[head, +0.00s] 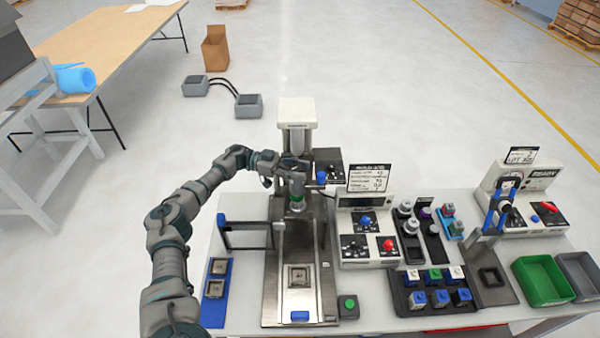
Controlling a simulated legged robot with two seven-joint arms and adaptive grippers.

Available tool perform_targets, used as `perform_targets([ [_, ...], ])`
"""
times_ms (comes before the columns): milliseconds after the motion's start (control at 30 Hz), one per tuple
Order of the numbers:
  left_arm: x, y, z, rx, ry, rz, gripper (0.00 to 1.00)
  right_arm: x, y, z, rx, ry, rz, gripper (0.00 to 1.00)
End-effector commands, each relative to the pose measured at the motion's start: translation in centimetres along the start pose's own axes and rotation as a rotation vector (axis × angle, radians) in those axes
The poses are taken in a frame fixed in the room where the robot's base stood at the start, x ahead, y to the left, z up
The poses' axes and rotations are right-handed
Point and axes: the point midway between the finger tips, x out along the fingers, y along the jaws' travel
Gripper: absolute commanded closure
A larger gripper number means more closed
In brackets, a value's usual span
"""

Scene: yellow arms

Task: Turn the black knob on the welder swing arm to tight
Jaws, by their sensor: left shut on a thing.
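The welder (297,112) stands in the middle of the bench, with a white top, a metal column and a dark head with a green band low on it. My left arm comes in from the left, and its gripper (277,168) is at the left side of the welder head, at column height. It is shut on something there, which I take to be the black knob. The knob itself is hidden by the fingers, so I cannot tell its turn position. My right gripper is not in view.
A control box (368,228) with blue and red knobs stands right of the welder. A blue-ended frame (245,228) and a blue tray (216,290) lie left of it. A parts rack (437,300) and a green bin (543,279) are further right. Open floor lies behind.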

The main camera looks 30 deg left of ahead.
Motion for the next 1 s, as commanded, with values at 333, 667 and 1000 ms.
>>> perform_targets([
  [333,-0.27,-0.24,-0.56,0.005,0.007,0.007,0.94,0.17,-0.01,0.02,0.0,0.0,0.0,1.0],
  [667,-0.21,-0.21,-0.48,0.005,0.006,0.009,0.32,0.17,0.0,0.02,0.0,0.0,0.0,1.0],
  [1000,-0.58,-0.17,-0.24,0.003,0.002,0.01,0.32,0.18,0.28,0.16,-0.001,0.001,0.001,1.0],
])
